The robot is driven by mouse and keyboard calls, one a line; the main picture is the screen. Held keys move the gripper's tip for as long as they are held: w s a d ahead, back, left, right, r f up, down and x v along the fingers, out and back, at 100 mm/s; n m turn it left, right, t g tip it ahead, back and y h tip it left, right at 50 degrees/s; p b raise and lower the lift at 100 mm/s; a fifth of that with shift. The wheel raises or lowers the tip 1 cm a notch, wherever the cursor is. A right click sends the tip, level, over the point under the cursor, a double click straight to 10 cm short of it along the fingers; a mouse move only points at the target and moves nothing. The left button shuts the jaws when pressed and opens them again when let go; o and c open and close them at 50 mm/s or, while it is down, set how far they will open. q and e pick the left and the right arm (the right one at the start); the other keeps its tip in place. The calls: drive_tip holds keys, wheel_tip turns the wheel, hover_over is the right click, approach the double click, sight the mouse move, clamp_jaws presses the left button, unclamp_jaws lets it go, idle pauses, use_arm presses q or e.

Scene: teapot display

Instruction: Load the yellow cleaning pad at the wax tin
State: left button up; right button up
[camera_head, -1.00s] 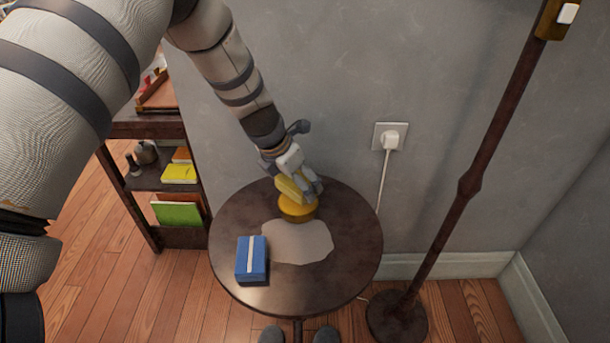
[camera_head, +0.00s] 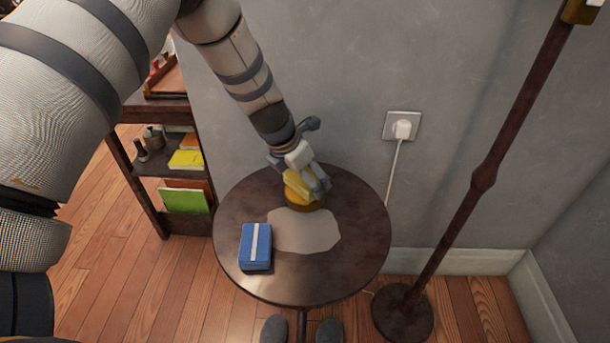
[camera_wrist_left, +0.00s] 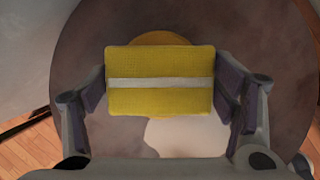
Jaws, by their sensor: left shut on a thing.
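The yellow cleaning pad (camera_wrist_left: 160,67), with a pale stripe across it, is between the fingers of my left gripper (camera_wrist_left: 160,85), which is shut on it. In the head view the pad (camera_head: 296,187) is held by my left gripper (camera_head: 306,180) at the back of the round table. The round yellow wax tin (camera_head: 305,205) is right under the pad. I cannot tell whether pad and tin touch. My right gripper is not in view.
The dark round table (camera_head: 350,255) also bears a blue pad (camera_head: 256,246) with a pale stripe and a flat pale patch (camera_head: 310,232). A shelf (camera_head: 150,170) stands at left, a lamp stand (camera_head: 470,200) at right. A wall socket (camera_head: 402,126) is behind.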

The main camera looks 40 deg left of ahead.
use_arm(q)
drive_tip(key=shift+f, duration=0.5)
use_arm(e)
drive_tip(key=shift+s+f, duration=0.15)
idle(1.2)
use_arm(q)
drive_tip(key=shift+r+p, duration=1.5)
drive_tip(key=shift+r, duration=2.1)
drive_tip(key=shift+f, duration=0.1)
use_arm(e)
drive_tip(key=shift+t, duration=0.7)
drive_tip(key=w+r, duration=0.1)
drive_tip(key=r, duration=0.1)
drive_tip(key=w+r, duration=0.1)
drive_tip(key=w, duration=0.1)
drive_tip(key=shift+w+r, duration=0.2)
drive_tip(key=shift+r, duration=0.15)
